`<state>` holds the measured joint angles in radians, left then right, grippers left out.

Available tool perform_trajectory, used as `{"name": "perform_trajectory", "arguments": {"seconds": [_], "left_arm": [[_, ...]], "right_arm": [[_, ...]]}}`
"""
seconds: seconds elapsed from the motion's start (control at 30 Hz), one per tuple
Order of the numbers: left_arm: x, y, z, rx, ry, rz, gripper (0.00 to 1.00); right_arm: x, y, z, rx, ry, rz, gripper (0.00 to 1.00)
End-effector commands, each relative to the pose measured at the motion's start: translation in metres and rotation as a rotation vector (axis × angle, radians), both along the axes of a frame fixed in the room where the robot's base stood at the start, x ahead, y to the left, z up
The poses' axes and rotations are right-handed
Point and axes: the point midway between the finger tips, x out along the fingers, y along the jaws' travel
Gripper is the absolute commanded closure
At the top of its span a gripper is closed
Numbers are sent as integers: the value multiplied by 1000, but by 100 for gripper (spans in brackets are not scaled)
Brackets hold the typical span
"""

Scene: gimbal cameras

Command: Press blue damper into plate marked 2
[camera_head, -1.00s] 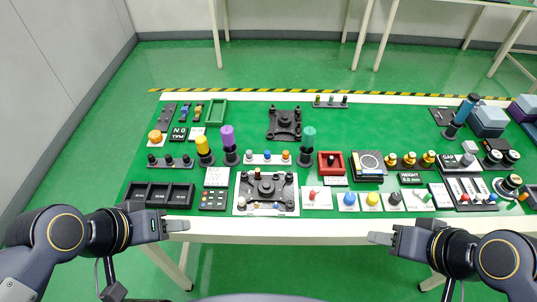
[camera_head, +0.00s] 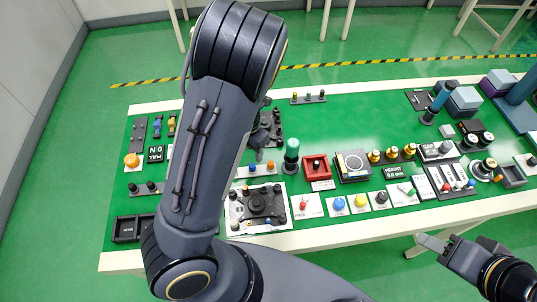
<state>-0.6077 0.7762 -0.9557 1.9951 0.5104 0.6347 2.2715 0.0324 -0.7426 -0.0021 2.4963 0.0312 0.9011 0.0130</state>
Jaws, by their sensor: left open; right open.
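A blue damper (camera_head: 252,168) stands on a white strip (camera_head: 283,171) beside an orange one (camera_head: 271,167), near the middle of the table. My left gripper (camera_head: 259,153) is open, just above and behind the blue damper, and appears empty. One black plate (camera_head: 258,205) with several posts lies on a white sheet at the front. A second black plate (camera_head: 276,122) lies further back, partly hidden by my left arm. I cannot read a number 2 on either plate. My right gripper (camera_head: 432,243) is open and empty off the table's front edge.
My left arm hides the left-middle of the table. A green-topped cylinder (camera_head: 291,156) stands close right of the gripper, with a red box (camera_head: 316,166) beyond. Blue (camera_head: 338,203) and yellow (camera_head: 361,201) knobs stand at the front.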

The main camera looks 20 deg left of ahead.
Motion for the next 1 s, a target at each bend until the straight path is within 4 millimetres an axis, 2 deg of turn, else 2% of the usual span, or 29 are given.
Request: {"name": "perform_trajectory", "arguments": {"seconds": [0.17, 0.7, 0.97, 1.0], "left_arm": [[3, 5, -12, 35, 2, 60, 54], [-6, 3, -78, 31, 4, 56, 54], [-5, 3, -80, 30, 1, 55, 54], [-5, 3, -80, 30, 1, 55, 58]], "right_arm": [[0, 0, -1, 0, 0, 0, 57], [0, 0, -5, 0, 0, 0, 57], [0, 0, -5, 0, 0, 0, 57], [0, 0, -5, 0, 0, 0, 57]]}}
